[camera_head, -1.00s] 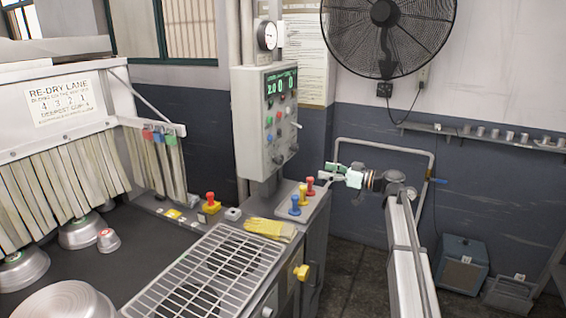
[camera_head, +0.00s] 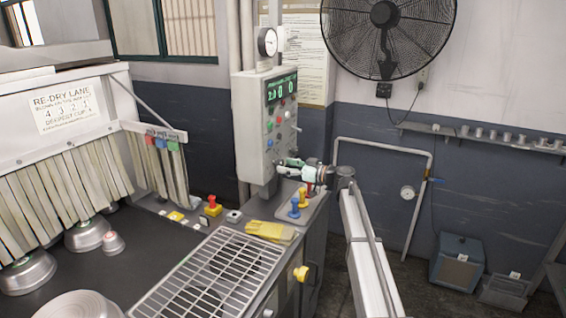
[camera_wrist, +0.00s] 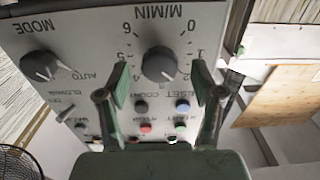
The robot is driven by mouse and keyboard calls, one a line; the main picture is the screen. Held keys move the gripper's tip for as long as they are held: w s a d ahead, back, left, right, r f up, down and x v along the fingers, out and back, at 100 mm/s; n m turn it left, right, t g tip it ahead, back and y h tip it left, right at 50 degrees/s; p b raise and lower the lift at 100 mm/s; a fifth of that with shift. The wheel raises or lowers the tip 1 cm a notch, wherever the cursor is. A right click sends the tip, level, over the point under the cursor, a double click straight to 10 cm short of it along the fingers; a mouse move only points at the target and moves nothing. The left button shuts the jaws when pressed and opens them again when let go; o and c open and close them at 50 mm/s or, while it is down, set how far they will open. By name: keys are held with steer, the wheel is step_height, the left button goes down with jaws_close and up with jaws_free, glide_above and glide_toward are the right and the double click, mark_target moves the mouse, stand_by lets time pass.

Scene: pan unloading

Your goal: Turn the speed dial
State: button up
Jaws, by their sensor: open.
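The speed dial is a dark round knob (camera_wrist: 160,63) marked M/MIN with numbers around it. It sits between my open fingertips in the wrist view, with the picture upside down. My gripper (camera_wrist: 158,88) is open, one green-padded finger on each side of the dial; I cannot tell whether the pads touch it. In the head view my gripper (camera_head: 282,168) is at the lower part of the grey control box (camera_head: 250,125), and it hides the dial there.
A second knob, marked MODE (camera_wrist: 41,65), and several coloured buttons share the panel. Blue and red levers (camera_head: 296,208) stand below my gripper. A yellow glove (camera_head: 268,231) lies near the wire rack (camera_head: 205,275). A wall fan (camera_head: 388,35) hangs at upper right.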

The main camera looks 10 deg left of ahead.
steer(key=shift+x, duration=0.95)
steer(key=c, duration=1.1)
